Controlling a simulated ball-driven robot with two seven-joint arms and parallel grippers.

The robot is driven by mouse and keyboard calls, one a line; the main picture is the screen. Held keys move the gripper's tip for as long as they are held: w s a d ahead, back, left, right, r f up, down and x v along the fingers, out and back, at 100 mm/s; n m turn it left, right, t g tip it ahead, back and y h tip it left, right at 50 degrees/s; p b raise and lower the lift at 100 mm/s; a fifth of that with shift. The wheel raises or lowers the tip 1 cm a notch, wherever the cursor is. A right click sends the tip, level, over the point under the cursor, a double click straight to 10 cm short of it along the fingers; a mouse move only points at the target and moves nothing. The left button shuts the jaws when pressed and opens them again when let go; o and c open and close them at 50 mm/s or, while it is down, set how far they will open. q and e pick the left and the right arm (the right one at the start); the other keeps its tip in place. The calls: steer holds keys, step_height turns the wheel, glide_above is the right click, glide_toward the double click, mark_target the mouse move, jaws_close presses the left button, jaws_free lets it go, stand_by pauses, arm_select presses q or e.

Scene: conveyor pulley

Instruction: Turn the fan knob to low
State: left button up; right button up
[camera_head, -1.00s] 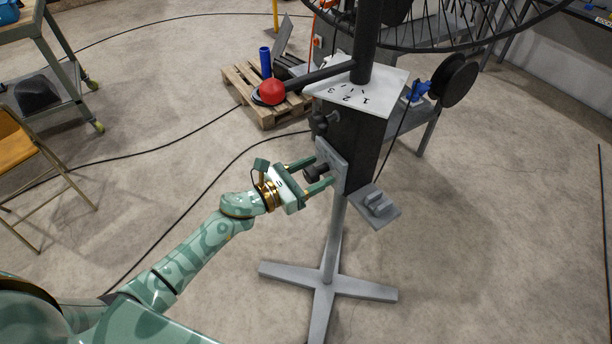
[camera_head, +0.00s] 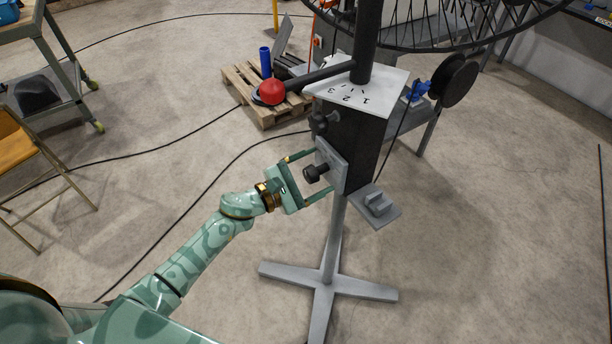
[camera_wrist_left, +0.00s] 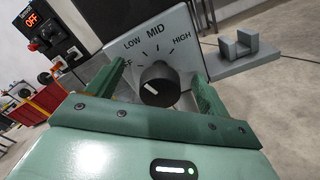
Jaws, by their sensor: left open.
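The fan knob (camera_head: 314,173) is a black round knob on a grey plate (camera_head: 335,165) on the side of the dark box on the stand. In the left wrist view the knob (camera_wrist_left: 158,84) carries a white mark on its lower left face; the dial plate (camera_wrist_left: 178,40) reads LOW, MID and HIGH, with the OFF label partly hidden. I cannot tell exactly which label the mark points at. My left gripper (camera_head: 316,174) is open, with one finger on each side of the knob and visible gaps between. My right gripper is not in view.
A white plate numbered 1, 2, 3 (camera_head: 356,94) tops the box, with a red-ended lever (camera_head: 272,92) reaching left. A small grey bracket (camera_head: 376,206) juts out at lower right. The stand's crossed feet (camera_head: 325,283) rest on open floor.

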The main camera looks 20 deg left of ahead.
mark_target(307, 177)
arm_select(q)
steer(key=o, duration=0.3)
steer(key=shift+b+v, duration=0.45)
steer(key=shift+v, duration=2.55)
steer(key=shift+s+a, duration=0.35)
steer(key=shift+s, duration=0.05)
